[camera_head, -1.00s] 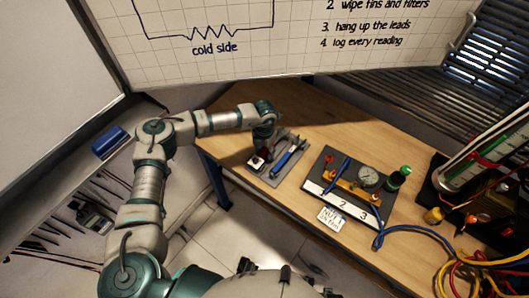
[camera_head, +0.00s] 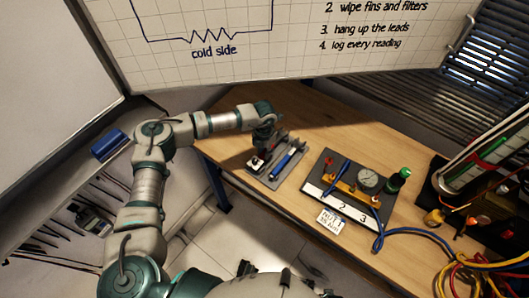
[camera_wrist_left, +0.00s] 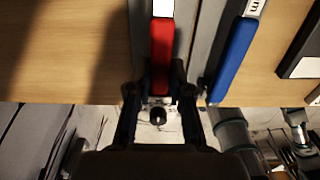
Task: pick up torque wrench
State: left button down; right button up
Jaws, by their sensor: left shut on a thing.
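A red-handled wrench (camera_wrist_left: 162,45) with a white label lies along a grey holder in the left wrist view. A blue-handled wrench (camera_wrist_left: 232,58) lies to its right, apart from the fingers. My left gripper (camera_wrist_left: 158,92) is shut on the red handle, one finger on each side near its end. In the head view my left gripper (camera_head: 262,150) points down at the grey holder (camera_head: 262,177) near the table's left end and hides most of the red wrench. The blue wrench (camera_head: 284,164) shows beside it. My right gripper is not in view.
A panel with a gauge (camera_head: 368,179), numbered fittings and a blue lead stands to the right of the holder. A green-capped item (camera_head: 399,178) is beside it. Coloured leads (camera_head: 465,270) lie at the far right. Bare wood (camera_head: 295,108) lies behind the holder.

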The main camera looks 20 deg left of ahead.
pick_arm(q)
notch_tip(320, 180, up, 3)
jog(key=shift+f, duration=0.1)
jog(key=s+d+r, duration=0.1)
jog(key=s+d, duration=0.1)
jog(key=s, duration=1.4)
jog(key=shift+r, duration=0.15)
